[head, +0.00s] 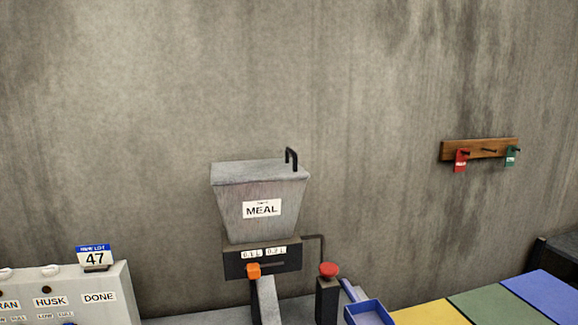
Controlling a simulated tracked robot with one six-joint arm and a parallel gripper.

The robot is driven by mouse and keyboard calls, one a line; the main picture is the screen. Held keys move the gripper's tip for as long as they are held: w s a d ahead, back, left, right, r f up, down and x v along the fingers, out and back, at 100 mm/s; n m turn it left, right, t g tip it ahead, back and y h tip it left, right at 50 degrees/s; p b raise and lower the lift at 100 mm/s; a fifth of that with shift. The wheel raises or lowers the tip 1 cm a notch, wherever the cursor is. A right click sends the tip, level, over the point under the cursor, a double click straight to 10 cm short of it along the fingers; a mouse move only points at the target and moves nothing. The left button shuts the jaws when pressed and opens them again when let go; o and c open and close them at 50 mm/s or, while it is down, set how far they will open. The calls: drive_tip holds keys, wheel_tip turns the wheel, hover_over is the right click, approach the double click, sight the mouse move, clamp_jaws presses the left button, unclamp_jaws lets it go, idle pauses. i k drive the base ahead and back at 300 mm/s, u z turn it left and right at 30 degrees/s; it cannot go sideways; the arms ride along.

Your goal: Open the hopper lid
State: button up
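The hopper (262,220) is a grey metal bin that narrows downward, with a white label reading MEAL on its front. Its flat grey lid (255,171) lies level across the top and looks shut. A dark bent handle (291,158) stands up at the lid's right end. My gripper does not show in the head view.
Below the hopper are an orange knob (253,271) and a red button (328,270) on a dark post. A blue tray (368,312) and coloured mats are at lower right. A labelled panel (98,283) stands at left. A tag rack (485,148) hangs on the wall.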

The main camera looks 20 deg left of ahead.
sight(287, 168)
drive_tip(key=z, duration=0.8)
drive_tip(key=k, duration=1.45)
drive_tip(key=u, duration=1.25)
drive_tip(key=i, duration=0.8)
